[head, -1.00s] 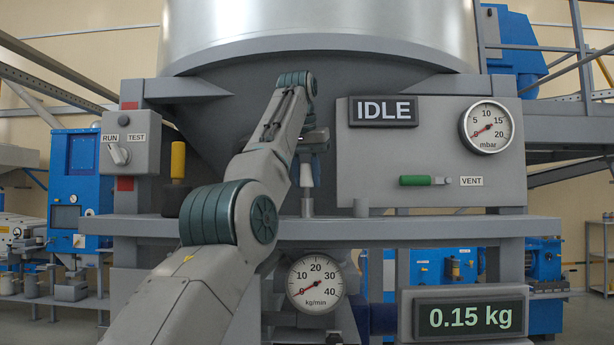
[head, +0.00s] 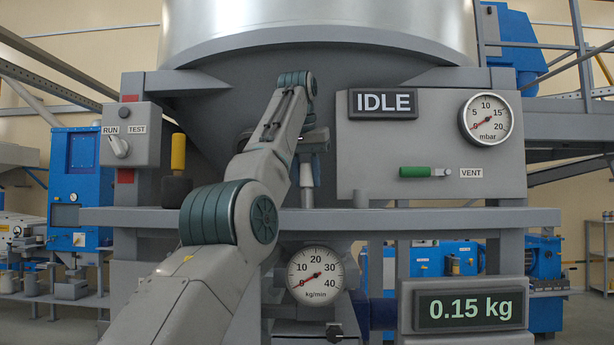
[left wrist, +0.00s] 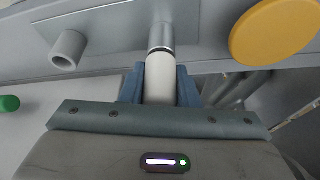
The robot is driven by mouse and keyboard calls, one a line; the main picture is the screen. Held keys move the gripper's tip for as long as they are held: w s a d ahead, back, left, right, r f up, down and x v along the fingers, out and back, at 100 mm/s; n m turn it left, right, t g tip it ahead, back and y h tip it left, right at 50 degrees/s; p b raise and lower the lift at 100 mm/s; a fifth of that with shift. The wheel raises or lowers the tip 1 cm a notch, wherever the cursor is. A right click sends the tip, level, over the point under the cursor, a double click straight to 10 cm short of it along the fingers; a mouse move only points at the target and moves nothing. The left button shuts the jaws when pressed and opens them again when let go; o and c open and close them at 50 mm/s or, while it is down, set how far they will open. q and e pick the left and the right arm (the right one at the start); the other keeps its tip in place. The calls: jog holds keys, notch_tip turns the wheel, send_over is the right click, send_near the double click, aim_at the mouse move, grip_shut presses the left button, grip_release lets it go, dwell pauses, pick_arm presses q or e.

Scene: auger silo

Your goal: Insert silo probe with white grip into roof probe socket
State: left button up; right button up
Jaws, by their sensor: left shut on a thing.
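The silo probe's white grip (left wrist: 160,80) is between the blue-grey fingers of my left gripper (left wrist: 160,88), which is shut on it. Its metal shaft (left wrist: 161,33) runs from the grip to a grey plate (left wrist: 110,28) on the shelf. I cannot tell whether the shaft's end is inside a holder. In the head view the left gripper (head: 308,155) is partly hidden behind its own arm, with the upright probe (head: 306,183) below it, just over the shelf. I cannot make out the roof probe socket. My right gripper is not in view.
An open grey tube (left wrist: 68,50) stands beside the probe. A yellow-handled tool (head: 178,152) stands left on the shelf (head: 450,216). A panel with a green vent handle (head: 415,172) is to the right. The silo cone (head: 220,110) rises behind the arm.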

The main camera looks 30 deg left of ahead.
pick_arm(q)
jog(key=o, duration=1.2)
jog(key=shift+c, duration=0.2)
jog(key=p+v, duration=0.5)
jog(key=v, duration=0.5)
jog(key=shift+r, duration=0.4)
jog(key=shift+s, duration=0.1)
jog(key=shift+f, duration=0.1)
